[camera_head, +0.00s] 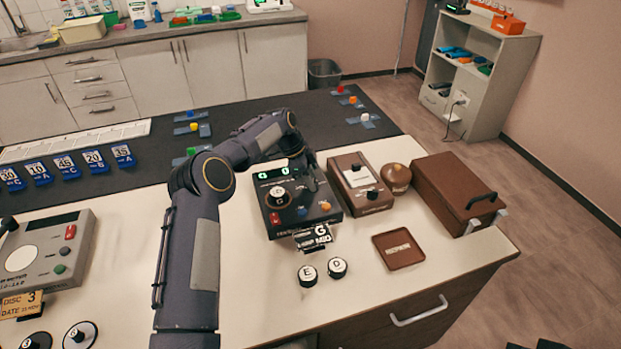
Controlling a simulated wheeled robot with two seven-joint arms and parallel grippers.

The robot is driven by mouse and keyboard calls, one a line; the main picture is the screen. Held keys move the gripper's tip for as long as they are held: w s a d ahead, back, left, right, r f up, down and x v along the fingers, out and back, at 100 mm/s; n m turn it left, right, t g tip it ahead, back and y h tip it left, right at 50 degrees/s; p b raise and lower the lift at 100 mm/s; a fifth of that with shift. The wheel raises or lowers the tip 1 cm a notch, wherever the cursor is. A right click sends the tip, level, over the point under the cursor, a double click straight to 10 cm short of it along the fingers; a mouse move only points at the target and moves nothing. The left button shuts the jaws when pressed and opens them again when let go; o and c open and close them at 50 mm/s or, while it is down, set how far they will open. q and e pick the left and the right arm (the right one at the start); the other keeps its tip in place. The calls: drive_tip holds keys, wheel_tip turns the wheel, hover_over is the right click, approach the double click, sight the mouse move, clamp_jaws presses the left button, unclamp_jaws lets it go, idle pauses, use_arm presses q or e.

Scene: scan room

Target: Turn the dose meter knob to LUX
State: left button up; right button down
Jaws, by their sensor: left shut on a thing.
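A black console (283,226) with a lit green display stands on the white bench top; it appears to be the dose meter. My right gripper is not in view.
A brown box with a white label (361,182) stands close on the right, beside a round brown pot (397,178) and a lidded brown case (455,188). Two discs, E (308,275) and D (338,267), and a brown tray (398,250) lie in front. A grey device (45,253) is at left.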

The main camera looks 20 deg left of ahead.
use_arm(q)
drive_tip(key=o, duration=1)
drive_tip(key=shift+b+v, duration=0.55)
drive_tip(key=shift+v, duration=3.35)
drive_tip(key=shift+a, duration=0.1)
